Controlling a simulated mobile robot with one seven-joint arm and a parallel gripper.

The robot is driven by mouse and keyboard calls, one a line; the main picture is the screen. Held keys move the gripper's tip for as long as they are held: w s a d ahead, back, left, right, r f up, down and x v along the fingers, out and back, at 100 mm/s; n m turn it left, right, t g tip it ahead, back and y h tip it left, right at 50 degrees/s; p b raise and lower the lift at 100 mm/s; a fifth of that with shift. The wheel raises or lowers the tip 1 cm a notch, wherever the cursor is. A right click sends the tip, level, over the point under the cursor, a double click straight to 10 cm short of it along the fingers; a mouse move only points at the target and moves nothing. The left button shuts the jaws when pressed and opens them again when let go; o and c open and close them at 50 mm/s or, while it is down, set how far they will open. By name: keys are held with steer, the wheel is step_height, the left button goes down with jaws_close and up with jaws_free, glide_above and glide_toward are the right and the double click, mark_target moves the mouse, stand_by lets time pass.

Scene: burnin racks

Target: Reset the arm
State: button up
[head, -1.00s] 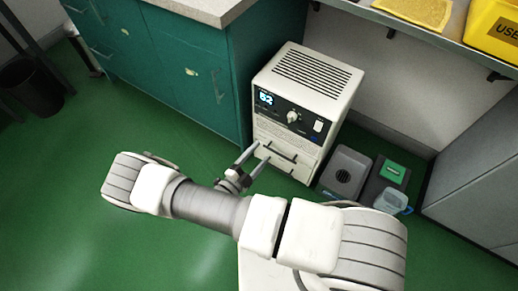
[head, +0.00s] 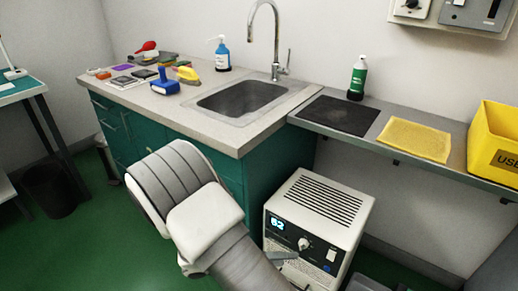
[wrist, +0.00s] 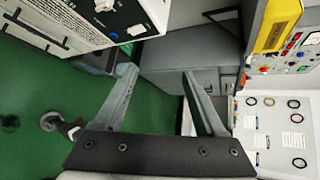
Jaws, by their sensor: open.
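My arm (head: 190,205) reaches up across the lower middle of the head view, in front of the teal cabinet. My gripper (wrist: 158,76) shows in the wrist view with its two grey fingers spread apart and nothing between them. In the head view the arm hides most or all of the gripper. The white box unit (head: 318,225), with top slots, a lit display and a knob, stands on the floor to the right of the arm. It also fills the upper left of the wrist view (wrist: 90,20), apart from the fingers.
The teal cabinet's counter (head: 130,88) holds a sink (head: 245,98), a blue bottle (head: 222,55) and small tools. On the shelf are a black mat (head: 340,115), a green bottle (head: 357,78), a yellow mat (head: 415,139) and a yellow bin (head: 497,145). Green floor (head: 95,235) is open at left.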

steer(key=s+d+r+m+t+y, duration=0.1)
steer(key=s+d+r+m+y, duration=0.3)
steer(key=r+m, duration=0.7)
steer(key=s+d+r+m+y, duration=0.2)
steer(key=s+r+m+y, duration=0.3)
steer(key=r+m, duration=0.55)
steer(key=s+d+r+m+t+y, duration=0.15)
steer(key=s+r+m+y, duration=0.3)
steer(key=r+m, duration=0.65)
step_height(320, 180, up, 16)
steer(key=m+p, duration=0.2)
steer(key=p, duration=1.7)
steer(key=shift+d+r+m+h, duration=0.15)
steer(key=shift+d+m+h, duration=0.2)
steer(key=shift+d, duration=0.05)
steer(key=shift+s+d+g, duration=0.1)
steer(key=shift+g, duration=0.15)
